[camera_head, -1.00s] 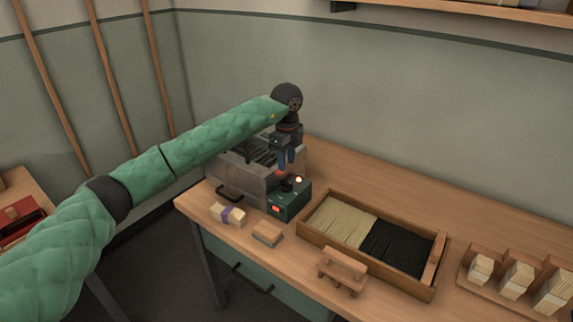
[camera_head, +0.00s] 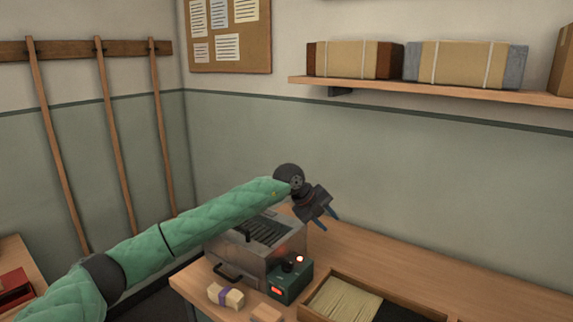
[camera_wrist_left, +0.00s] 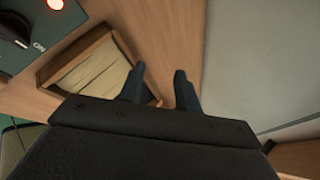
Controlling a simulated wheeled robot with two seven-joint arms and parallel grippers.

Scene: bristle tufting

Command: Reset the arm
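My left gripper (camera_head: 326,221) is at the end of my green-sleeved arm, raised above the bench behind the metal machine. Its two blue-grey fingers are apart with nothing between them. In the left wrist view the left gripper (camera_wrist_left: 160,84) shows its fingers spread over bare wood beside the bristle tray. My right gripper is not in either view.
The metal machine (camera_head: 240,262) and green control box (camera_head: 290,282) with a lit lamp stand below the gripper. A tied bristle bundle (camera_head: 225,295) lies in front. The wooden bristle tray (camera_head: 388,293) is at right. A shelf (camera_head: 440,92) with wrapped packages hangs above.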

